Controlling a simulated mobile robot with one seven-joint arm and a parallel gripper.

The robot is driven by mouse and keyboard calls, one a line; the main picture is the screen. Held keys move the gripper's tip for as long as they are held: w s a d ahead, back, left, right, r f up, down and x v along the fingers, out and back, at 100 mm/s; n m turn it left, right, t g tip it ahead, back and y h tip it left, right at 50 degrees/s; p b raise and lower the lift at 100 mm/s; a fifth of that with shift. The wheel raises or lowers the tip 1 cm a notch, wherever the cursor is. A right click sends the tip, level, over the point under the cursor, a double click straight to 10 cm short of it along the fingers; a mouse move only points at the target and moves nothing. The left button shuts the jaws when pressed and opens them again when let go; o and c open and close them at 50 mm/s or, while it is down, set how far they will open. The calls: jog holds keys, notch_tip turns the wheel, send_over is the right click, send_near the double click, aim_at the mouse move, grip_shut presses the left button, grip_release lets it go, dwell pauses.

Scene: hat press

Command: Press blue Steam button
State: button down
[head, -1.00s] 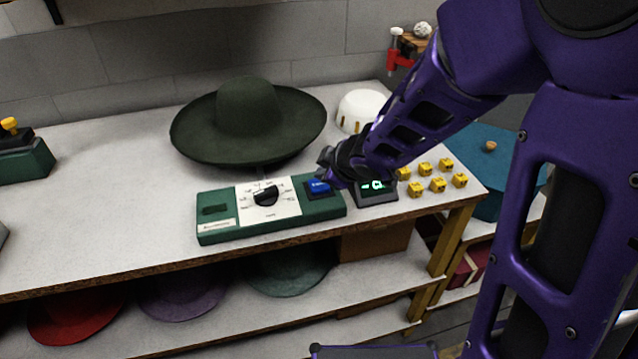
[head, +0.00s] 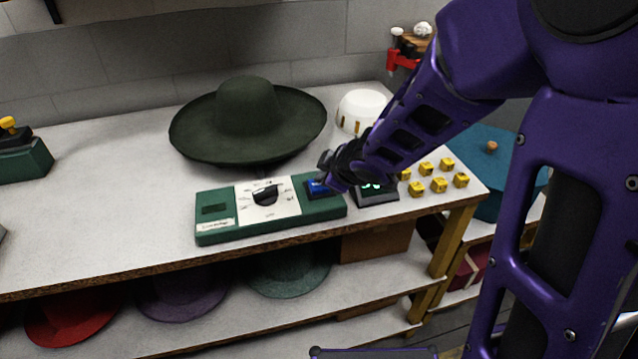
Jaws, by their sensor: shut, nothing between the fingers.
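The blue Steam button (head: 317,189) sits at the right end of the green control box (head: 222,233), which also has a white dial plate with a black knob (head: 264,196). My gripper (head: 326,170) is shut and empty. It is right at the button, coming in from the upper right, and covers the button's right part. I cannot tell whether the fingertips touch the button or hover just above it.
A dark green wide-brimmed hat (head: 247,118) stands behind the box. A small display (head: 376,192), several yellow cubes (head: 439,185) and a white dome (head: 362,108) are to the right.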

jog(key=shift+f, duration=0.3)
jog(key=shift+r, duration=0.1)
dwell(0.3)
jog(key=shift+r+p, duration=0.8)
jog(key=shift+r, duration=0.05)
jog(key=shift+r, duration=0.1)
notch_tip(320, 180, up, 5)
jog(key=p, duration=0.5)
dwell(0.3)
